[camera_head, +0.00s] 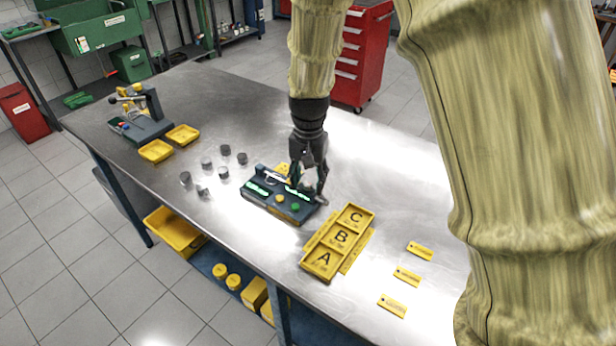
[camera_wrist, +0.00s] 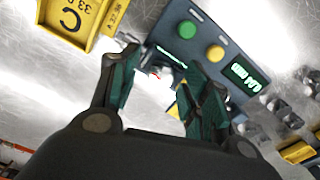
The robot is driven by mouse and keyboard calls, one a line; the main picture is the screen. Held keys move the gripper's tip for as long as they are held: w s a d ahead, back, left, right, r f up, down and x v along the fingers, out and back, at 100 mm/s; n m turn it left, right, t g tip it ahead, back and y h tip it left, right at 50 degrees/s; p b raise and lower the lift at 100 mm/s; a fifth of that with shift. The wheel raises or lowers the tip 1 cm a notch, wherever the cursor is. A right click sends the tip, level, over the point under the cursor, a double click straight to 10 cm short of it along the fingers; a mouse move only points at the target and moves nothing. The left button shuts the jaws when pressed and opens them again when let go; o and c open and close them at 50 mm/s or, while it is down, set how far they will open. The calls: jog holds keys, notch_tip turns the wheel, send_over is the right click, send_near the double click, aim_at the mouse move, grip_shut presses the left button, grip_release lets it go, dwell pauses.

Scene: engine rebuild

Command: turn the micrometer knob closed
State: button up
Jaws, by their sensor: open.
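A dark blue gauge station (camera_head: 262,205) stands on the steel bench, with green lit displays and a yellow and a green button. A metal micrometer (camera_head: 272,175) shows in part along its back side, and my fingers cover some of it. My gripper (camera_head: 309,193) points down at the station's right end, fingers apart. In the wrist view my open gripper (camera_wrist: 160,66) has its fingertips on either side of a small pale metal part (camera_wrist: 163,74), which looks like the micrometer knob. I cannot tell whether either finger touches it. The station (camera_wrist: 208,22) is behind it.
A yellow tray marked A, B, C (camera_head: 327,262) lies right of the station, with several yellow tags beyond it. Farther left are two yellow trays (camera_head: 156,151) and another blue device (camera_head: 146,127). Bare bench lies behind the station.

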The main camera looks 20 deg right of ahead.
jog(key=shift+s+r, duration=0.45)
jog(key=shift+s, duration=0.15)
jog(key=shift+w+a+f, duration=0.15)
jog(key=shift+w+f, duration=0.55)
jog(key=shift+w, duration=0.15)
jog(key=c, duration=0.6)
jog(key=shift+w, duration=0.1)
jog(key=c, duration=0.3)
jog(key=shift+s+r, duration=0.2)
jog(key=shift+s, duration=0.05)
grip_shut()
jog(key=shift+r, duration=0.1)
jog(key=shift+r+p, duration=0.1)
jog(key=shift+p, duration=0.35)
jog(key=shift+n+p, duration=0.5)
jog(key=shift+n, duration=0.5)
